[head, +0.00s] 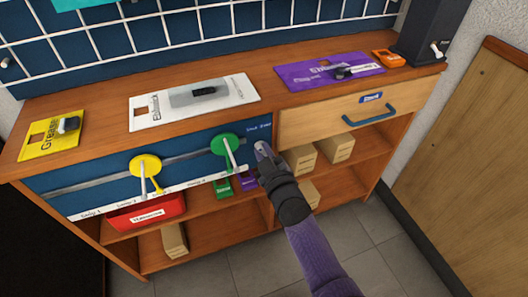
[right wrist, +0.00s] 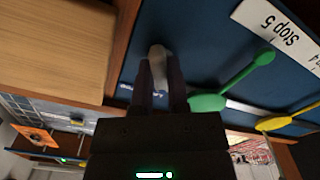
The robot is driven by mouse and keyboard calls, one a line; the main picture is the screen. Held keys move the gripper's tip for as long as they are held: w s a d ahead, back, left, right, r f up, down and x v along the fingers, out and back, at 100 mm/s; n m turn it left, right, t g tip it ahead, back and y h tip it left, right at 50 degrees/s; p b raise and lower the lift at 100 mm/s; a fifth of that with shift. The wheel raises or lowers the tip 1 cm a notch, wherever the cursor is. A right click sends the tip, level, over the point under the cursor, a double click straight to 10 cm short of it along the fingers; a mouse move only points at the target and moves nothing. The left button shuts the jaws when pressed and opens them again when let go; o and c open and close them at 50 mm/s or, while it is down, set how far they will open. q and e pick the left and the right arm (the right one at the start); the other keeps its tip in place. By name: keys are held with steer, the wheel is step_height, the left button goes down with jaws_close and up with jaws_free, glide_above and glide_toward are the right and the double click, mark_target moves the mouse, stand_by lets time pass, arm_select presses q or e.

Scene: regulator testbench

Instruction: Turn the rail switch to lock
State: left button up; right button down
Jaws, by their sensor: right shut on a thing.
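The blue rail panel (head: 105,172) forms the front of the bench, with a grey rail along it. A small grey switch knob (right wrist: 157,53) sits on the panel beside the end of the rail, under small white lettering. My right gripper (right wrist: 159,82) is shut on this knob, one dark finger on each side. In the head view my right gripper (head: 262,152) is at the panel's right end and hides most of the knob. The knob's exact setting cannot be told. My left gripper is not in view.
A green disc handle (head: 226,145) on the rail is just left of my right gripper; a yellow one (head: 145,167) is farther left. A wooden drawer (head: 325,117) with a blue handle is to the right. Boxes and a red bin (head: 146,212) fill shelves below.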

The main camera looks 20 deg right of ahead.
steer(key=shift+n, duration=1.1)
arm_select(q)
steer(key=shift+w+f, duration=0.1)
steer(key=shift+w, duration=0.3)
arm_select(e)
steer(key=shift+n, duration=0.4)
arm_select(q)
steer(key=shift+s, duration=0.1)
arm_select(e)
steer(key=c, duration=0.6)
jaws_free()
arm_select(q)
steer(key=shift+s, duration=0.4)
